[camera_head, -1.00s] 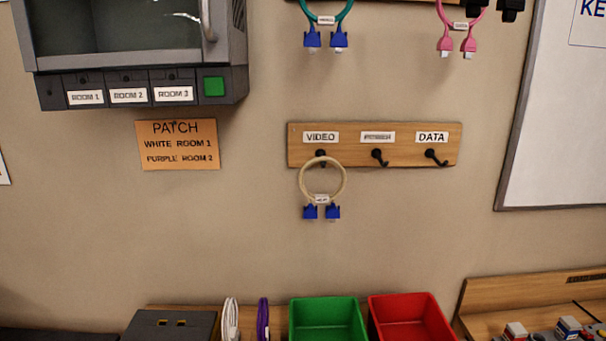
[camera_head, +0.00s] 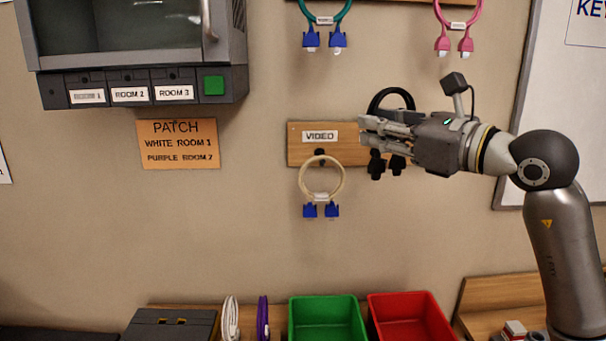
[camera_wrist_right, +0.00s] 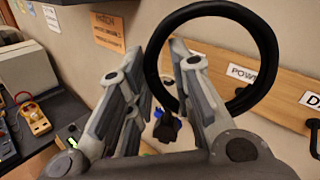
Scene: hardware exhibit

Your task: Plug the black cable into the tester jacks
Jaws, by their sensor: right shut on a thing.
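The black cable (camera_head: 392,94) is a coiled loop with black plugs (camera_head: 387,165) hanging below it, in front of the wooden hook board. My right gripper (camera_head: 366,130), coming in from the right, is shut on the black cable. In the right wrist view, the cable loop (camera_wrist_right: 268,48) rises beyond the fingers (camera_wrist_right: 164,65), and a black plug (camera_wrist_right: 166,127) hangs between them. My left gripper is out of view. I cannot make out tester jacks for certain.
The hook board (camera_head: 303,160) holds a cream cable (camera_head: 301,180) with blue plugs. Green (camera_head: 327,318) and red (camera_head: 408,315) bins stand below, beside a dark slotted box (camera_head: 170,325). A yellow meter (camera_wrist_right: 35,119) shows in the wrist view. A cabinet hangs upper left.

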